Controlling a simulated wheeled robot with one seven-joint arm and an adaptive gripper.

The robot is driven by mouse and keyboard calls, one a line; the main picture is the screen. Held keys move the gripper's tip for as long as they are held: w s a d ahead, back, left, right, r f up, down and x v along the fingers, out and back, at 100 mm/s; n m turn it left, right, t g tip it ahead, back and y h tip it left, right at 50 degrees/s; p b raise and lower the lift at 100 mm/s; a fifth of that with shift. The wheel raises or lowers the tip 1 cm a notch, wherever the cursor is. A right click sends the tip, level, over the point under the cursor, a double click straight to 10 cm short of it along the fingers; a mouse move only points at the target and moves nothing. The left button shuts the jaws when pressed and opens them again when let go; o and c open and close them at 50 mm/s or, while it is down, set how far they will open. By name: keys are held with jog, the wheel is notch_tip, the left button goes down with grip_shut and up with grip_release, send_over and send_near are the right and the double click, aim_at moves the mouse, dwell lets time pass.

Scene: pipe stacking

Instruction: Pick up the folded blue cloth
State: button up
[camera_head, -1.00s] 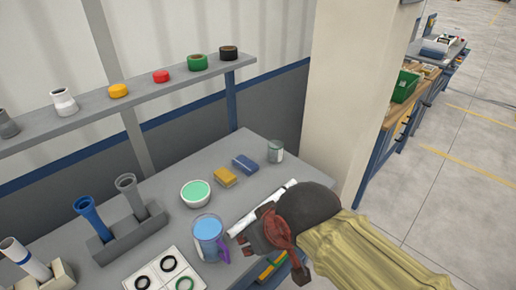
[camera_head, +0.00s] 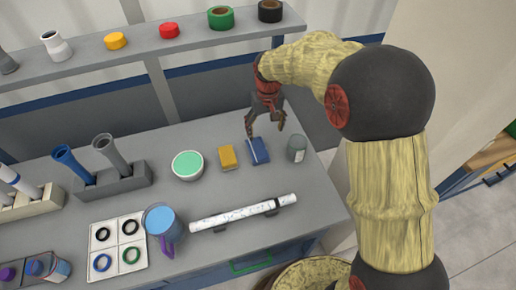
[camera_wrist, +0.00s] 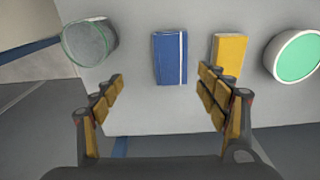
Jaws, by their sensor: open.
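My gripper (camera_head: 265,131) is open and empty, above the bench at the cloth's far end. In the wrist view my gripper (camera_wrist: 160,100) has its two padded fingers spread wide, with the cloth between their lines and apart from them.
The yellow block (camera_head: 227,158) is close beside the cloth on the left. A bowl with green contents (camera_head: 187,165) is farther left. A long white pipe (camera_head: 243,213) lies nearer the front edge. A shelf (camera_head: 190,47) runs behind.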

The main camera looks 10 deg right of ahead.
send_over(257, 149)
jog(key=d, duration=0.1)
jog(key=shift+g, duration=0.3)
jog(key=f, duration=0.7)
jog(key=shift+w+f, duration=0.3)
jog(key=shift+f, duration=0.1)
jog(key=f, duration=0.1)
jog(key=f+b, duration=0.1)
jog(key=f, duration=0.1)
jog(key=f+b, duration=0.1)
jog(key=shift+s+a+f, duration=0.25)
jog(key=shift+a+f, duration=0.05)
jog(key=shift+a, duration=0.1)
jog(key=shift+f+b, duration=0.35)
jog(key=shift+c, duration=1.4)
jog(key=c, duration=1)
jog(key=shift+o, duration=0.2)
jog(key=shift+r, duration=0.1)
